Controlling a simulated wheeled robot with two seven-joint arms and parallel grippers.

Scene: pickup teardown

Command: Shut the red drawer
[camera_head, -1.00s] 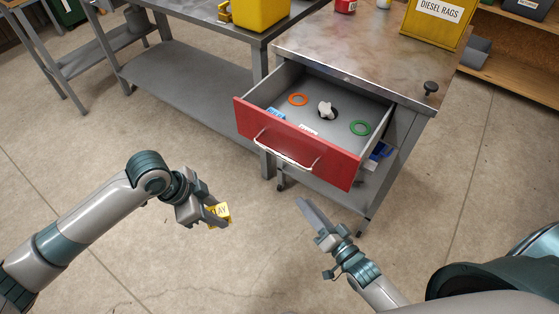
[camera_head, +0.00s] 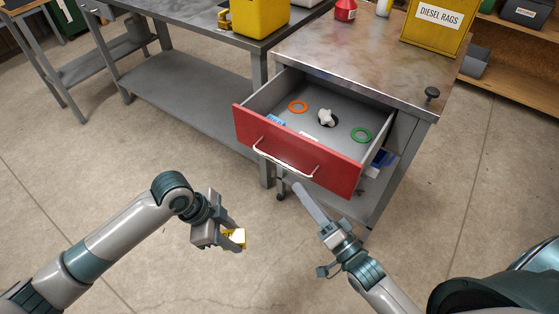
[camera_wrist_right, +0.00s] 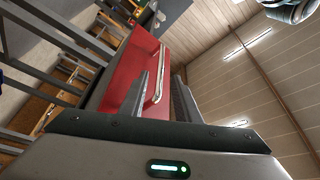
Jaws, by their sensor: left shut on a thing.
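The red drawer (camera_head: 295,150) stands pulled out of the metal workbench, with its white bar handle (camera_head: 283,165) on the front. The drawer front (camera_wrist_right: 122,82) and handle (camera_wrist_right: 158,72) also show in the right wrist view. My right gripper (camera_head: 298,187) is just below and in front of the handle in the head view. The right wrist view shows its two fingers apart with nothing between them, the handle showing beyond.
Inside the drawer are an orange ring (camera_head: 298,106), a white object (camera_head: 326,117), a green ring (camera_head: 361,135) and a blue item (camera_head: 275,120). The yellow diesel rags bin (camera_head: 432,30) stands on the workbench top (camera_head: 345,55). The floor in front is clear.

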